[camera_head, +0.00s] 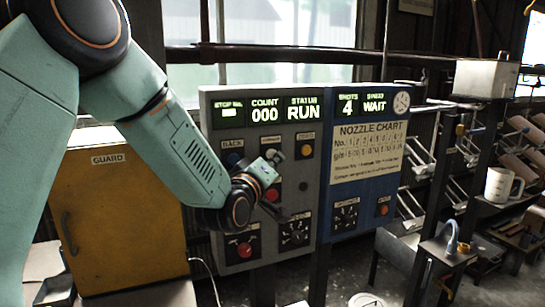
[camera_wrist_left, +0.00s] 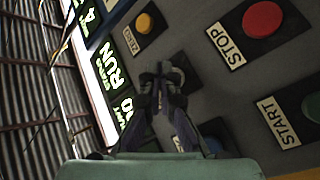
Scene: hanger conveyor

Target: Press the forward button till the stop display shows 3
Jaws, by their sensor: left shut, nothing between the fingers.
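The stop display (camera_head: 229,112) is lit at the top left of the grey control panel (camera_head: 222,262), but its figure is a pale blur that I cannot read. In the left wrist view the closed fingertips (camera_wrist_left: 160,78) point at the panel. I cannot tell whether they touch the button. My right gripper is out of view.
The back button (camera_head: 234,160) is left of the gripper. The zero button (camera_head: 306,150) is right of it. The red stop button (camera_wrist_left: 263,19) and green start button (camera_wrist_left: 313,106) are close by. An orange guard cabinet (camera_head: 120,215) stands left.

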